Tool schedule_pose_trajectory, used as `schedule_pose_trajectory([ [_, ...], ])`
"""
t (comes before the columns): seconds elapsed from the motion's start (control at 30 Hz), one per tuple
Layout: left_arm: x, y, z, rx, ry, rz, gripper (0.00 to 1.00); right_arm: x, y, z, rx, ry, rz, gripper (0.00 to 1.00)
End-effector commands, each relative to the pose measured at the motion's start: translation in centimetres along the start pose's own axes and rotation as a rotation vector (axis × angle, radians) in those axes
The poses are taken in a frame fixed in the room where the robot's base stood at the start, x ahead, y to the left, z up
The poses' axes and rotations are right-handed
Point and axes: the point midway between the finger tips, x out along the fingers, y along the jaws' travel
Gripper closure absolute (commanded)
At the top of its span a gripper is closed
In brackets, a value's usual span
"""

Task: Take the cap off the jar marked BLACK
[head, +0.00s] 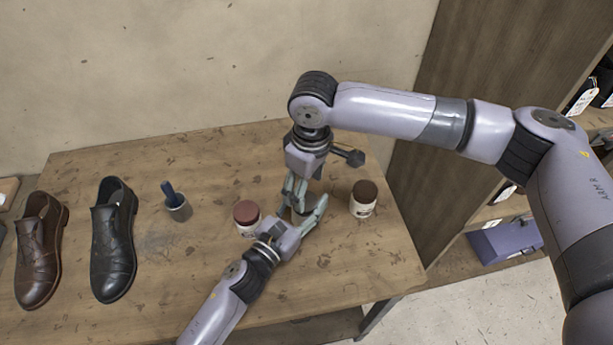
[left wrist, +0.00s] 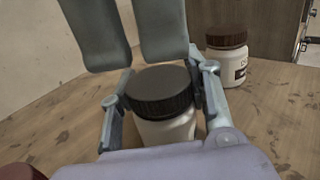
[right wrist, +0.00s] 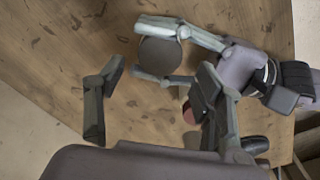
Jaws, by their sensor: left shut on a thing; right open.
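My left gripper (head: 304,214) is shut around a white jar (left wrist: 168,130) with a black cap (left wrist: 162,90). The jar stands upright on the table, with the cap on it. Its label does not show, so I cannot read a mark. In the right wrist view the dark cap (right wrist: 160,54) sits between the left fingers. My right gripper (right wrist: 155,105) is open and empty, pointing down above the jar. Its two grey fingers also hang behind and above the cap in the left wrist view. In the head view the grippers largely hide this jar.
A jar with a brown cap (head: 364,195) stands to the right, and a jar with a red cap (head: 246,213) to the left, close by my left gripper. A grey cup (head: 179,210) with a blue-handled tool, a black shoe (head: 113,245) and a brown shoe (head: 41,255) stand farther left.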

Motion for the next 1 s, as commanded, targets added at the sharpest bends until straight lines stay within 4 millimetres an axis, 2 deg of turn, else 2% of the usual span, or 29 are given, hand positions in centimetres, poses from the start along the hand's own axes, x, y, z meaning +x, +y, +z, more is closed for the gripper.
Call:
schedule_pose_trajectory([
  [0.03,-0.2,-0.2,-0.7,-0.003,0.013,-0.001,1.00,1.0,-0.1,0.0,-0.001,-0.002,-0.002,0.38],
  [0.1,-0.2,-0.2,-0.7,-0.003,0.013,-0.002,1.00,2.0,-0.1,0.0,-0.001,-0.002,-0.002,0.38],
  [0.3,-0.2,-0.2,-0.7,-0.004,0.013,-0.002,1.00,4.1,0.0,0.0,-0.001,-0.001,0.000,0.38],
  [0.67,-0.2,-0.2,-0.7,-0.004,0.013,-0.002,1.00,4.6,0.0,0.0,-0.002,0.001,0.000,0.38],
  [1.0,-0.2,-0.2,-0.7,-0.004,0.013,-0.002,1.00,4.6,0.0,0.0,-0.002,0.000,0.000,0.60],
])
